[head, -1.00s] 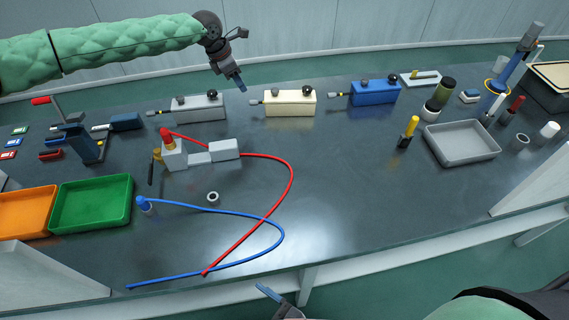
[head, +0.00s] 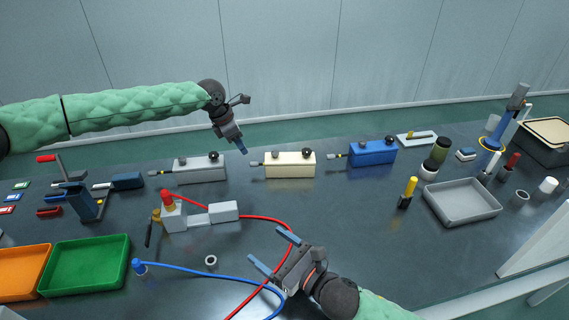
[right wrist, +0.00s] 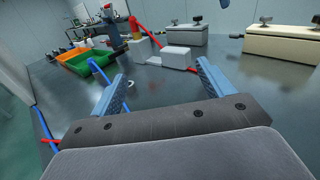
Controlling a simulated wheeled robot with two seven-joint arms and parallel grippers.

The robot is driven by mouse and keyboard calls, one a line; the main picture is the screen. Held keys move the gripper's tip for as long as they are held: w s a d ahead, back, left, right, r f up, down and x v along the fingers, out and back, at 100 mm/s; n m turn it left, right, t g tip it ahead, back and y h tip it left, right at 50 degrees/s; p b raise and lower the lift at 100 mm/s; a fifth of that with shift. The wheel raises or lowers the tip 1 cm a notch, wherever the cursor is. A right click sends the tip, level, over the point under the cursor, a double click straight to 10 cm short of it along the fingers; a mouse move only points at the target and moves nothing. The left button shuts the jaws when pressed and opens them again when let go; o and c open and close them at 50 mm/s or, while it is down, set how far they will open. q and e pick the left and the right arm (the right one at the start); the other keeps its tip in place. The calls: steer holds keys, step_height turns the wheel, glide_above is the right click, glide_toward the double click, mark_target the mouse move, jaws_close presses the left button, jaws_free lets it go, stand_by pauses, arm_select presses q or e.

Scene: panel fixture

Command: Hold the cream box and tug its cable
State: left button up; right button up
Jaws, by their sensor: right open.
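The cream box (head: 290,169) stands at the back middle of the table, with dark knobs on top. Its short cable end (head: 257,164) sticks out on the left side. In the right wrist view the cream box (right wrist: 283,46) is at the upper right, partly cut off by the frame. My left gripper (head: 242,147) hangs above and left of the box, apart from it, pointing down; its fingers overlap, so its opening is unclear. My right gripper (head: 270,247) is open and empty over the table, in front of the box; its spread fingers (right wrist: 160,78) show in the right wrist view.
A grey box (head: 200,169) and a blue box (head: 373,153) flank the cream one. Red (head: 262,218) and blue (head: 200,272) cables lie near my right gripper. A grey tray (head: 462,218) is at the right, a green tray (head: 88,285) at the left.

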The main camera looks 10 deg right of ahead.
steer(key=w+d+r+m+t+y, duration=0.1)
steer(key=w+d+r+y, duration=0.2)
steer(key=w+r, duration=1.05)
steer(key=w+a+r+n+g+y, duration=0.1)
steer(key=a+r+n+g, duration=0.25)
steer(key=r+g, duration=0.45)
steer(key=w+a+r+n+g+y, duration=0.1)
steer(key=a+r+n+g, duration=0.25)
steer(key=r+g, duration=0.45)
steer(key=w+a+r+n+g, duration=0.1)
steer(key=a+r+n+g, duration=0.25)
steer(key=r+g, duration=0.45)
steer(key=m+t+h, duration=0.1)
steer(key=t+h, duration=0.9)
steer(key=h, duration=0.8)
glide_above(285, 158)
step_height(285, 158, down, 35)
steer(key=shift+a+r, duration=0.1)
steer(key=shift+f, duration=3.85)
